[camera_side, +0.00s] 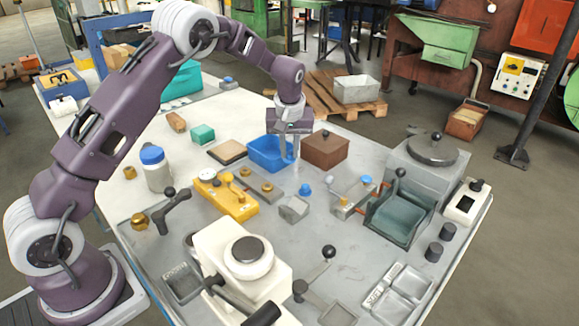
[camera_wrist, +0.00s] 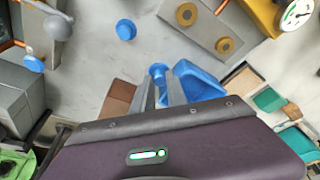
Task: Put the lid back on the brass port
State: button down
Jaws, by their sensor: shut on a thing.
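My gripper (camera_side: 290,152) is above the table, in front of the blue bin and beside the brown box in the side view. In the wrist view its fingers (camera_wrist: 164,90) are shut on a small blue lid (camera_wrist: 158,70), partly hidden by the fingers. Two brass ports (camera_wrist: 187,14) (camera_wrist: 226,46) with dark centres sit on a grey plate (camera_wrist: 206,30). They also show in the side view (camera_side: 266,187) (camera_side: 245,171), left of and nearer than my gripper. Which one the task means I cannot tell. The held lid is apart from both.
A blue bin (camera_side: 263,160) and a brown lidded box (camera_side: 326,152) flank my gripper. A loose blue cap (camera_side: 305,190) lies on the table. The yellow gauge unit (camera_side: 236,207) stands by the plate. A grey block (camera_side: 293,209) and valve fixture (camera_side: 352,196) stand nearer.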

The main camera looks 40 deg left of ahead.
aim_at(287, 152)
jog(key=v, duration=0.3)
jog(key=shift+s+a, duration=0.15)
jog(key=shift+a, duration=0.15)
jog(key=s, duration=0.8)
jog(key=shift+w+d+f, duration=0.1)
jog(key=shift+f, duration=1.4)
jog(key=shift+w+f, duration=0.1)
jog(key=shift+f, duration=1.45)
jog(key=shift+f, duration=0.15)
jog(key=c, duration=0.8)
grip_release()
jog(key=shift+o, duration=0.2)
notch_tip(287, 152, up, 7)
